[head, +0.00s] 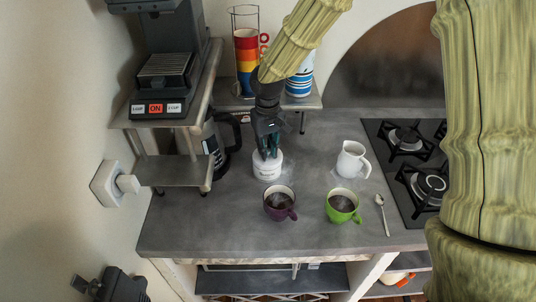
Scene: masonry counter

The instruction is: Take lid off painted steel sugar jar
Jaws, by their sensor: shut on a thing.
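The sugar jar (267,172) is a small white pot with dark marking on its front. It stands upright on the grey counter (195,235), behind the purple mug. My gripper (267,154) comes down from above, its dark fingers shut on the lid at the top of the jar. The fingers hide most of the lid. The lid appears to be on the jar or very close to it; I cannot tell if there is a gap.
A purple mug (278,214) and a green mug (339,218) with dark drinks stand in front. A white pitcher (349,161), a spoon (382,212) and a gas hob (392,190) are to the right. A dark kettle (229,130) and coffee machine (160,80) are to the left.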

